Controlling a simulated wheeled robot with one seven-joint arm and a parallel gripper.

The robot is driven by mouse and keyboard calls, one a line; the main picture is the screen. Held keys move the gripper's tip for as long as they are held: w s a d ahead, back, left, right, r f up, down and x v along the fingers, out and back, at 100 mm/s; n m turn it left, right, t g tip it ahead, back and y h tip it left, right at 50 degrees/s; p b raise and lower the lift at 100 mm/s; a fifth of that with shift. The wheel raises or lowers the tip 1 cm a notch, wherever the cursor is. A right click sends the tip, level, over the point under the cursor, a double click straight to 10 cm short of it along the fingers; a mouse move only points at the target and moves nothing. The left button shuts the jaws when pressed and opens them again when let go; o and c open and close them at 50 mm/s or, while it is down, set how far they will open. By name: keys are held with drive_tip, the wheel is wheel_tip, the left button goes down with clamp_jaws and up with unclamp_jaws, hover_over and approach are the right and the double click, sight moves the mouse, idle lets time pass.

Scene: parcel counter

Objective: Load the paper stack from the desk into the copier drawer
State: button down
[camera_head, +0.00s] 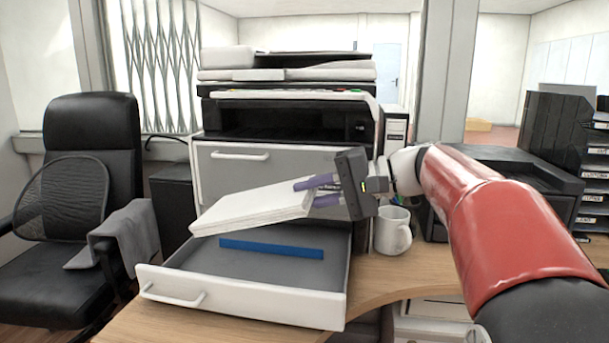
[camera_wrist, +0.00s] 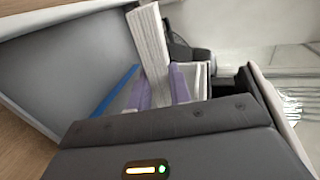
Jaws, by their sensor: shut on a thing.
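A white paper stack (camera_head: 252,206) is held tilted above the open copier drawer, its left end lower than its right. My gripper (camera_head: 310,192) is shut on the stack's right end with its purple fingers. In the wrist view the stack (camera_wrist: 149,45) shows edge-on between the purple fingers (camera_wrist: 160,88). The open drawer (camera_head: 240,310) is pulled out from the copier (camera_head: 225,172); its grey floor shows a blue bar (camera_head: 271,249) and no paper. The blue bar also shows in the wrist view (camera_wrist: 115,92). Whether the stack touches the drawer's left rim cannot be told.
A white mug (camera_head: 392,232) stands on the desk (camera_head: 400,270) just right of the drawer, below my arm. A black printer (camera_head: 520,170) and file trays (camera_head: 555,125) are at the right. A black chair (camera_head: 95,180) with a grey cloth stands at the left.

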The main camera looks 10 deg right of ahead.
drive_tip(key=shift+w+a, duration=0.1)
drive_tip(key=shift+w, duration=0.25)
drive_tip(key=shift+w+a+f, duration=0.1)
drive_tip(key=shift+a+f, duration=0.25)
drive_tip(key=shift+f, duration=0.35)
drive_tip(key=shift+a+f, duration=0.3)
drive_tip(key=shift+f, duration=0.35)
drive_tip(key=shift+w+a+f+b, duration=0.2)
drive_tip(key=shift+a+f+b, duration=0.35)
drive_tip(key=shift+f+b, duration=0.8)
drive_tip(key=shift+w+a+f+b, duration=0.25)
drive_tip(key=shift+a+f+b, duration=0.3)
drive_tip(key=shift+f+b, duration=0.85)
drive_tip(key=shift+w+a+f+b, duration=0.2)
drive_tip(key=shift+a+f+b, duration=0.55)
drive_tip(key=shift+f, duration=1)
drive_tip(key=shift+d, duration=0.2)
drive_tip(key=c, duration=1.2)
unclamp_jaws()
drive_tip(key=shift+f, duration=0.1)
